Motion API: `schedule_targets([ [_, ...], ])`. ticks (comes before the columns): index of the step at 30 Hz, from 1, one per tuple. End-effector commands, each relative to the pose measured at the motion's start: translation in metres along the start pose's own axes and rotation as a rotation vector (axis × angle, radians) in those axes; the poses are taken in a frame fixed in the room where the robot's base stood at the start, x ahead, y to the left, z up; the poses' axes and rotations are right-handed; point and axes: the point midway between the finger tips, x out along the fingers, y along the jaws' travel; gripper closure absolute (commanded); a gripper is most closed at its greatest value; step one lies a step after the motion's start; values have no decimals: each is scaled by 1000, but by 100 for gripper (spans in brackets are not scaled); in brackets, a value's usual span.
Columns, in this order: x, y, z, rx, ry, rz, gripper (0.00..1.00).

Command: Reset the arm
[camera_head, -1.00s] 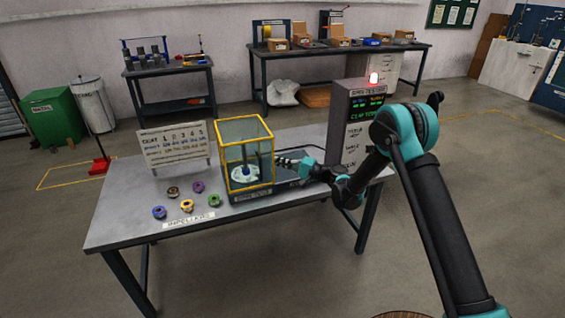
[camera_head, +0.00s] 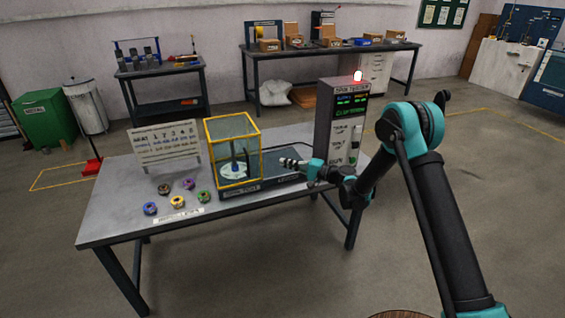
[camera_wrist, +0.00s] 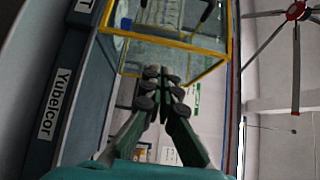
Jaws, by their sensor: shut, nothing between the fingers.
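My gripper (camera_head: 286,162) is shut and empty in the head view. It hovers over the right part of the bench, just right of the yellow-framed glass box (camera_head: 233,150). In the wrist view my gripper (camera_wrist: 163,75) shows its fingers together, with the yellow-edged glass box (camera_wrist: 170,52) beyond them. My arm reaches in from the right, bent at the teal joint. A white round part with an upright rod (camera_head: 234,168) stands inside the glass box.
Several coloured rings (camera_head: 178,202) lie on the bench (camera_head: 120,215) at the front left. A white chart board (camera_head: 166,146) stands behind them. A dark cabinet (camera_head: 328,130) with green displays stands at the bench's right end. Open floor lies right of the bench.

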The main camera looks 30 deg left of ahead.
Motion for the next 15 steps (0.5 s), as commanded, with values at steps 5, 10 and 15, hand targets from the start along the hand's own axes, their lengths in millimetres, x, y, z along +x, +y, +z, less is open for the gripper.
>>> schedule_targets([
  [5,-5,0,-2,0,2,0,100],
  [10,-15,-7,-5,-14,12,24,100],
  [15,-58,-28,-12,-74,51,133,100],
])
